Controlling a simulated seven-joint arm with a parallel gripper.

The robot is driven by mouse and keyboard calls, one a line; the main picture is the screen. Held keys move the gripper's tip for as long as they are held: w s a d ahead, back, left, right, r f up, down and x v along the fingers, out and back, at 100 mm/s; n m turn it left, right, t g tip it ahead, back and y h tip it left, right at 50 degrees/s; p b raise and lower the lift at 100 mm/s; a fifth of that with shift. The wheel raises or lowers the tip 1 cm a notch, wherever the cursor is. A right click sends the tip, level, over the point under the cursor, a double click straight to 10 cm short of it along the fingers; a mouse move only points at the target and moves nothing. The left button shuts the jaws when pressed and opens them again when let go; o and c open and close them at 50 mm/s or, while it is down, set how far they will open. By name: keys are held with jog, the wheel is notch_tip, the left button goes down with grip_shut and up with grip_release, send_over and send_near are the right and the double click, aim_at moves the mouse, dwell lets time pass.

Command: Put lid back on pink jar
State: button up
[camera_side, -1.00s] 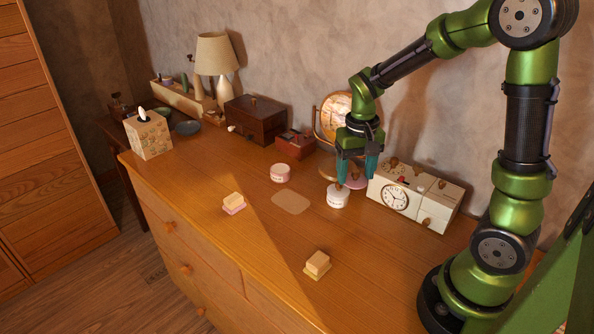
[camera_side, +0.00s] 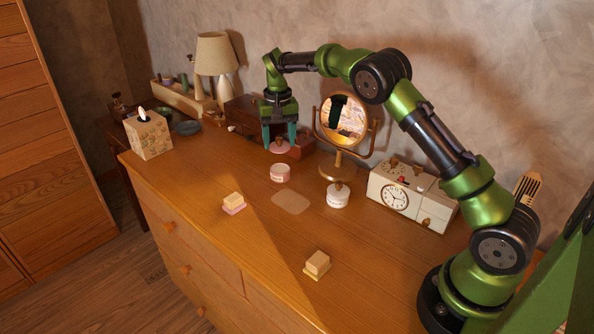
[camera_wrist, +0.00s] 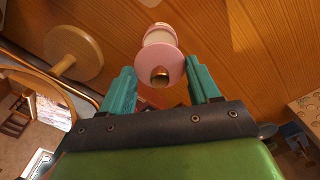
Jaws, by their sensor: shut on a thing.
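The open-looking pink jar (camera_side: 280,173) stands upright on the dresser top. My gripper (camera_side: 279,147) is shut on the pink lid (camera_side: 278,148), holding it in the air above and slightly behind the jar in the side view. In the wrist view, the round pink lid (camera_wrist: 173,62) with its metallic knob sits between the teal fingers of my gripper (camera_wrist: 161,76). The lid partly covers the jar (camera_wrist: 157,37) there, and a gap between them shows in the side view.
A white jar (camera_side: 338,197) with a knobbed lid stands to the right. Behind are a round mirror (camera_side: 343,120), a small red-brown box (camera_side: 296,149) and a dark wooden chest (camera_side: 242,119). A clock-faced box (camera_side: 405,196) stands right.

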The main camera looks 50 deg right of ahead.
aim_at(280, 168)
jog(key=shift+f, duration=3.1)
jog(key=shift+f, duration=0.2)
jog(key=o, duration=1.3)
jog(key=shift+r, duration=3.55)
grip_shut()
